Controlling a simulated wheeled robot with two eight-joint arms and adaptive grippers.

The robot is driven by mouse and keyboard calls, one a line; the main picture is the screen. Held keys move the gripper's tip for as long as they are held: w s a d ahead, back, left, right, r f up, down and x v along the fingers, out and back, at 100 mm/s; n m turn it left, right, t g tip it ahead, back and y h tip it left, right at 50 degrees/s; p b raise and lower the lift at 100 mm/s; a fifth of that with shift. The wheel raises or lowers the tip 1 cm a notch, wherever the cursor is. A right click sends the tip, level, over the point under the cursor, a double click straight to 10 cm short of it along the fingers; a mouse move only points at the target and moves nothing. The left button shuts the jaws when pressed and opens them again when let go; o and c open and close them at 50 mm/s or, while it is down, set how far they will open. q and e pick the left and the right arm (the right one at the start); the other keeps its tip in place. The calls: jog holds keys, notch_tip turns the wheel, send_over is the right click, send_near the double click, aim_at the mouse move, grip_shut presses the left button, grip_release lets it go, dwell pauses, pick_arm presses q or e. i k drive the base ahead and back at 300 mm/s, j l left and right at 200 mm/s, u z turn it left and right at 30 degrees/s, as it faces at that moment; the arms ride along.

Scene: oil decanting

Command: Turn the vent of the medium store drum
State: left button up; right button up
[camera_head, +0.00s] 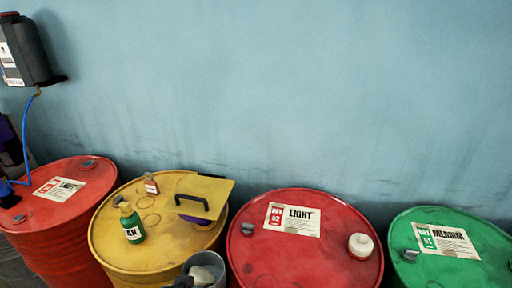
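The green drum (470,219) with the label reading MEDIUM (447,241) stands at the lower right, cut off by the picture's edges. A small grey fitting (409,255) sits on the left side of its lid. I cannot tell whether this fitting is the vent or another cap. Neither of my grippers is in view.
A red drum labelled LIGHT (290,258) stands left of the green one, with a white-capped item (360,245) on it. Another red drum (85,203) stands far left. A grey pail (217,262) is in front.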

aim_at(408, 254)
jog(key=z, duration=1.7)
jog(key=i+l+u, duration=0.1)
jog(key=i+l, duration=0.3)
jog(key=i+l+u, duration=0.1)
jog(key=i+l, duration=0.25)
jog(key=l, duration=0.2)
